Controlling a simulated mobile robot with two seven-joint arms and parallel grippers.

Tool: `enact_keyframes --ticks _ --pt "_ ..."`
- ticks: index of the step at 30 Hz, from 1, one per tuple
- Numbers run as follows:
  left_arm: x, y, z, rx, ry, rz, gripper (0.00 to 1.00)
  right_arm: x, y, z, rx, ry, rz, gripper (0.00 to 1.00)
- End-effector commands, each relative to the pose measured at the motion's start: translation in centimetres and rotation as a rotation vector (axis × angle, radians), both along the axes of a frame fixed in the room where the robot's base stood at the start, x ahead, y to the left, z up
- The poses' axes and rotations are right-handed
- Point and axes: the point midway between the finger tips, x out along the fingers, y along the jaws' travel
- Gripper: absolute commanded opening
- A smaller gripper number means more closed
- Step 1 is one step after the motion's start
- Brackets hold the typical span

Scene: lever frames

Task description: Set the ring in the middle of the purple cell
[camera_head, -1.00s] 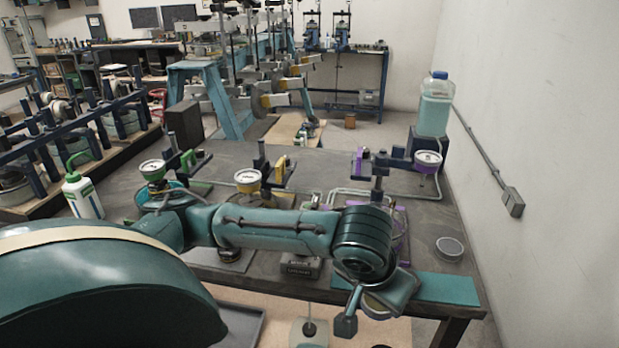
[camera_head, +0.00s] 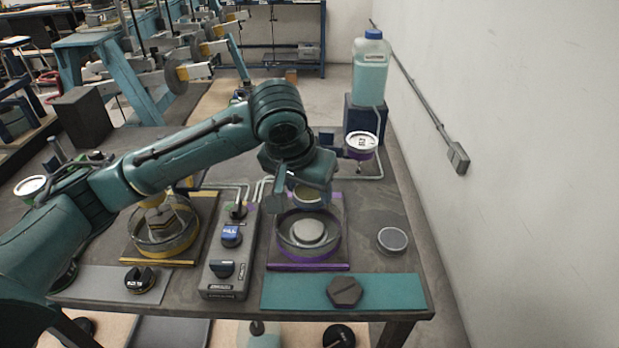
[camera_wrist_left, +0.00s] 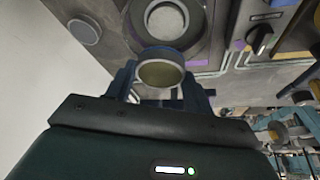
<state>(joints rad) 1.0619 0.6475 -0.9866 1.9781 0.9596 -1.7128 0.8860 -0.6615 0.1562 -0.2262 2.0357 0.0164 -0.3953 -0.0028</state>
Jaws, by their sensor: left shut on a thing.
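The purple cell (camera_head: 308,267) is a round open dish on a purple-edged base, near the right of the bench. A pale round block (camera_head: 308,231) stands in its middle. My left gripper (camera_head: 302,184) is over the far side of the cell, pointing down. It is shut on the ring (camera_head: 310,197), a short band with a bluish rim and tan inside. In the left wrist view the ring (camera_wrist_left: 160,74) sits between both fingers, beside the cell's dish (camera_wrist_left: 135,18) in the picture. The ring's height above the cell is hard to tell. My right gripper is not in view.
A yellow cell (camera_head: 160,259) and a grey control box (camera_head: 225,270) stand left of the purple cell. A gauge (camera_head: 360,146) is behind it at right. A small round dish (camera_head: 392,240) lies to its right. A dark hexagonal piece (camera_head: 344,291) lies on the teal mat (camera_head: 290,290) in front.

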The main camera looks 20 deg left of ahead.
Motion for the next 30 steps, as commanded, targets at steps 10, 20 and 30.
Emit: enact_keyframes --ticks 10,20,30 --pt "0.0 0.1 -3.3 0.001 -0.002 0.002 0.25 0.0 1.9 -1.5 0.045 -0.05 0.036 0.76" --pt "-0.1 0.1 -5.4 0.0 0.001 0.002 0.25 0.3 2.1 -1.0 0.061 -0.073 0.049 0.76" --pt "0.0 0.1 -7.3 0.0 -0.001 0.002 0.25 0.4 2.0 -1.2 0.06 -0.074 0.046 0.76"
